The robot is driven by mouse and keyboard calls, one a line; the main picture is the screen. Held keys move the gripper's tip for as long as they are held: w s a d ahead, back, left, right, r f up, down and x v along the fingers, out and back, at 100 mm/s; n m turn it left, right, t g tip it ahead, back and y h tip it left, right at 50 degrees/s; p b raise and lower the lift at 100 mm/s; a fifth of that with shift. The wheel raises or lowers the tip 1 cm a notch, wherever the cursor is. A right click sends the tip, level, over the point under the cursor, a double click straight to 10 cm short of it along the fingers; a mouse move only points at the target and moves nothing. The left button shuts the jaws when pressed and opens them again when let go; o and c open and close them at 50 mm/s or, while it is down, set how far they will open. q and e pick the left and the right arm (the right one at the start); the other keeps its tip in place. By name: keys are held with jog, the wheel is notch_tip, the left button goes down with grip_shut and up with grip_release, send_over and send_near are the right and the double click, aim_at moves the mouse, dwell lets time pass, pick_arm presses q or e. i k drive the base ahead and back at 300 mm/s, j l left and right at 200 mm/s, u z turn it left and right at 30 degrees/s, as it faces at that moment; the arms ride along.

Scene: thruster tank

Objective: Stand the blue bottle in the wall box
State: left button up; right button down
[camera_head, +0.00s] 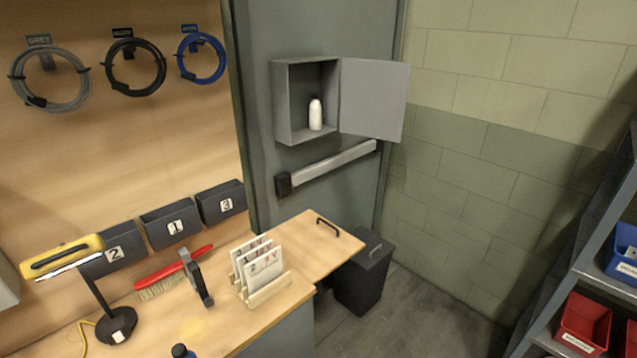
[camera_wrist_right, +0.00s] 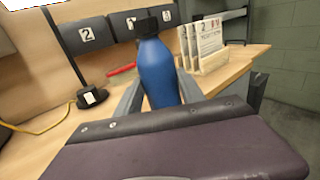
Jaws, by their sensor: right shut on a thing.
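The blue bottle (camera_wrist_right: 158,72) with a black cap stands roughly upright between the fingers of my right gripper (camera_wrist_right: 160,95) in the right wrist view. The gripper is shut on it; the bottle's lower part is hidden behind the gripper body. In the head view only the bottle's cap and a bit of blue (camera_head: 182,351) show at the bottom edge, over the bench front. The grey wall box (camera_head: 280,108) is on the grey door, its lid (camera_head: 374,100) swung open to the right. A white bottle (camera_head: 315,114) stands inside it. My left gripper is not in view.
The wooden bench (camera_head: 312,247) holds a card rack (camera_head: 262,272), a red brush (camera_head: 172,268), a dark curved object (camera_head: 197,279) and a lamp (camera_head: 117,325). A push bar (camera_head: 330,168) runs below the box. A dark bin (camera_head: 364,275) stands right of the bench; the floor beyond is clear.

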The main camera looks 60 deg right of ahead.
aim_at(301, 134)
jog(key=l, duration=0.5)
jog(key=k+l+u, duration=0.15)
jog(key=l, duration=0.9)
jog(key=k+l+u, duration=0.1)
jog(key=l, duration=0.4)
jog(key=k+l+u, duration=0.1)
jog(key=l, duration=0.4)
jog(key=k+l, duration=0.15)
jog(key=l, duration=0.35)
